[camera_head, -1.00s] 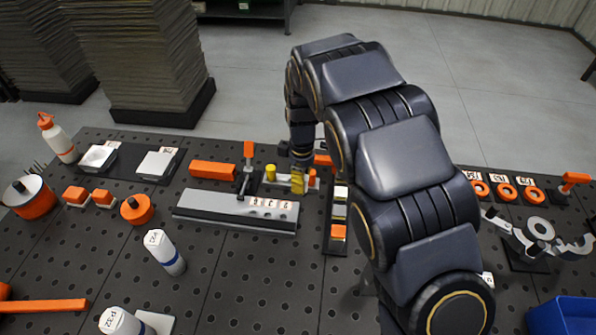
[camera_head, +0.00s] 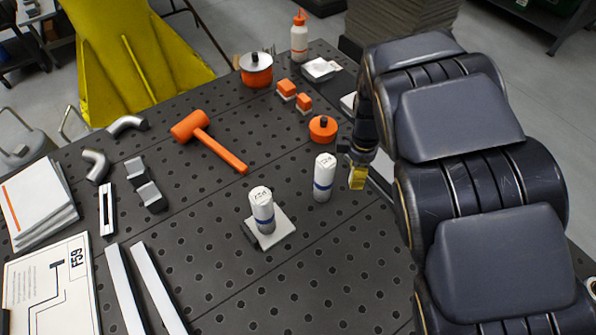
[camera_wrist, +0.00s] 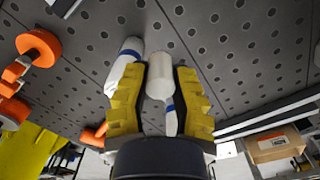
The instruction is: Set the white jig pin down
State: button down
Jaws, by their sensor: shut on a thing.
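In the wrist view a plain white cylinder, the white jig pin (camera_wrist: 160,76), sits between the two yellow fingers of my gripper (camera_wrist: 160,85), which is shut on it. In the head view my gripper (camera_head: 357,178) is above the dark perforated table, just right of a white canister with a blue band (camera_head: 324,178). The pin is not visible there. The pin's distance from the table is hard to judge. A second blue-banded canister (camera_head: 262,212) stands on a white plate (camera_head: 283,229) farther left.
An orange round knob (camera_head: 323,128), orange blocks (camera_head: 304,102) and an orange mallet (camera_head: 208,138) lie on the table. White bars (camera_head: 158,288) and metal elbows (camera_head: 96,166) are at left. Perforated table is clear in front of the canisters.

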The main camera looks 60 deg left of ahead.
jog(key=s+a+n, duration=0.6)
jog(key=s+a, duration=0.1)
jog(key=s, duration=0.5)
jog(key=w+a+f, duration=0.1)
jog(key=a+f, duration=0.2)
jog(key=a, duration=0.1)
jog(key=w+a+f, duration=0.2)
jog(key=a+f, duration=0.1)
jog(key=a, duration=0.1)
jog(key=w+a+f, duration=0.1)
jog(key=a+f, duration=0.2)
jog(key=a, duration=0.1)
jog(key=shift+w, duration=0.15)
jog(key=shift+w+a+f, duration=0.15)
jog(key=shift+a+f, duration=0.2)
jog(key=shift+f, duration=0.2)
jog(key=shift+w+f, duration=0.1)
jog(key=shift+f, duration=1.4)
jog(key=shift+f, duration=0.2)
jog(key=c, duration=1)
grip_release()
